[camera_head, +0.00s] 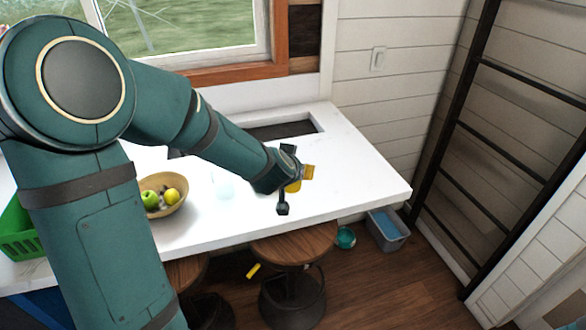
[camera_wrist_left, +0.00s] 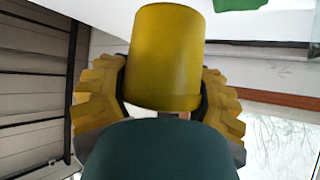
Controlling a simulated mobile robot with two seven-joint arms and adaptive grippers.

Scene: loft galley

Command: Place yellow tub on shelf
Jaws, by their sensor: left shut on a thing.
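My left gripper (camera_head: 295,180) reaches over the right part of the white counter, its fingers pointing away from the arm. In the left wrist view, the gripper's yellow ridged fingers (camera_wrist_left: 160,95) are shut on either side of the yellow tub (camera_wrist_left: 167,55). The tub is a plain, slightly tapered cylinder. In the head view the tub is mostly hidden by the gripper, and I cannot tell its height above the counter. No shelf can be clearly made out. My right gripper is not in view.
A wooden bowl (camera_head: 167,205) with fruit and a green basket (camera_head: 17,234) are at the left on the counter (camera_head: 352,178). Round stools (camera_head: 296,243) stand below its front edge. A grey bin (camera_head: 387,229) is on the floor. A dark ladder-like frame (camera_head: 478,139) leans at the right.

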